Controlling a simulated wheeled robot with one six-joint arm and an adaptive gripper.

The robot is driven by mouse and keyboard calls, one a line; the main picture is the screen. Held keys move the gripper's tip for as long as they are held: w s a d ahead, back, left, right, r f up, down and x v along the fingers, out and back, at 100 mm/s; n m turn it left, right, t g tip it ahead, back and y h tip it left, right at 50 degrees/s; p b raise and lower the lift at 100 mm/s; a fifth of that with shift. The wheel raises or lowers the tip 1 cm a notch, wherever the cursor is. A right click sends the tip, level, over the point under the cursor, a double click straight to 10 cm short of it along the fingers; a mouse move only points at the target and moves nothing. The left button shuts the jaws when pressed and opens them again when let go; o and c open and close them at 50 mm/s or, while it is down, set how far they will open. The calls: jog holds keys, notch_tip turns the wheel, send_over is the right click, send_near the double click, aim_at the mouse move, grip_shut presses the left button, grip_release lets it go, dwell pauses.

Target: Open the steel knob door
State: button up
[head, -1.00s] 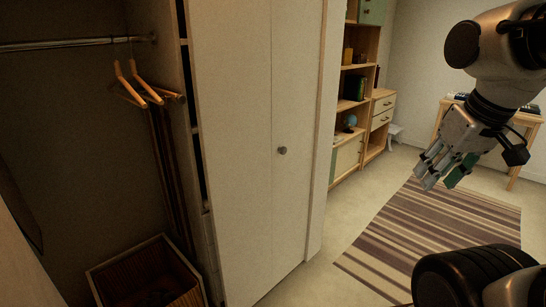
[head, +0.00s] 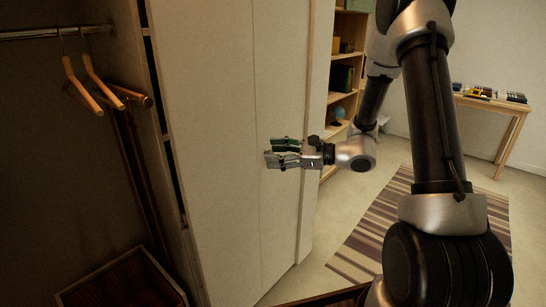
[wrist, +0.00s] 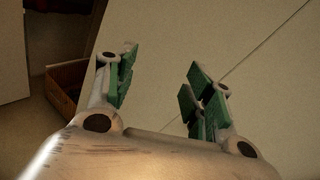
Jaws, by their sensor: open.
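The seam runs diagonally at the right there.
The open closet on the left holds a rail (head: 45,33), wooden hangers (head: 85,85) and a brown slatted box (head: 70,295). Shelves (head: 345,75), a striped rug (head: 380,235) and a wooden table (head: 490,110) stand to the right. Carpet there is mostly clear.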

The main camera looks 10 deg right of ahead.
jog(key=w+d+f+m+t+h, duration=0.4)
jog(key=w+d+f+m+t, duration=0.35)
jog(key=w+f, duration=0.2)
jog(key=x, duration=0.8)
jog(key=shift+f+m+g, duration=0.2)
jog(key=shift+m+g, duration=0.15)
jog(key=shift+m, duration=0.1)
jog(key=shift+s+a, duration=0.1)
jog(key=shift+s, duration=0.05)
jog(key=shift+c, duration=0.4)
grip_shut()
